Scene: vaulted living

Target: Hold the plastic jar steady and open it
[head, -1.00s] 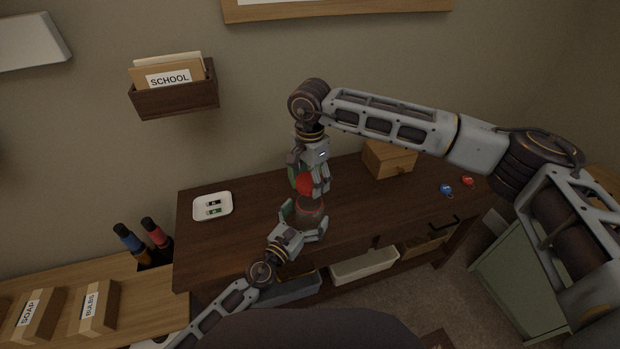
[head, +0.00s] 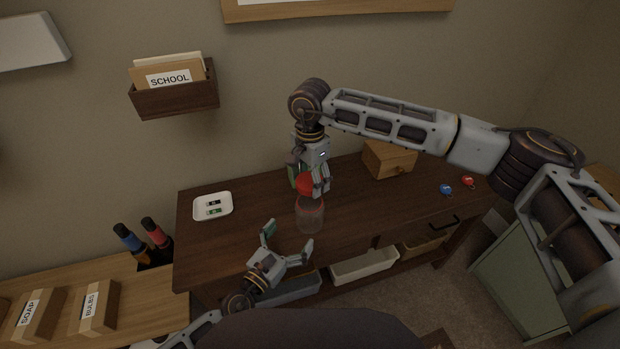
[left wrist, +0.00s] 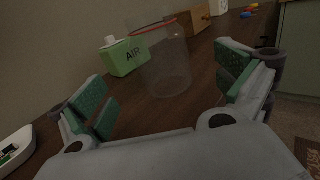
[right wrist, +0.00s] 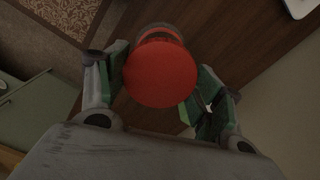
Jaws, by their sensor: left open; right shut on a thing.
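The clear plastic jar (head: 311,218) stands upright on the dark wooden table, and its see-through body also shows in the left wrist view (left wrist: 168,68). Its round red lid (head: 308,184) is at the jar's top; I cannot tell whether it is still seated. My right gripper (head: 314,188) reaches down from above and is shut on the lid, which fills the space between its fingers in the right wrist view (right wrist: 160,74). My left gripper (head: 287,241) is open and empty, in front of the jar and apart from it, with its fingers spread toward it.
A white tray with small items (head: 228,200) is at the table's left. A wooden box (head: 388,159) is at the back right, with small blue (head: 446,189) and red (head: 467,181) things beyond it.

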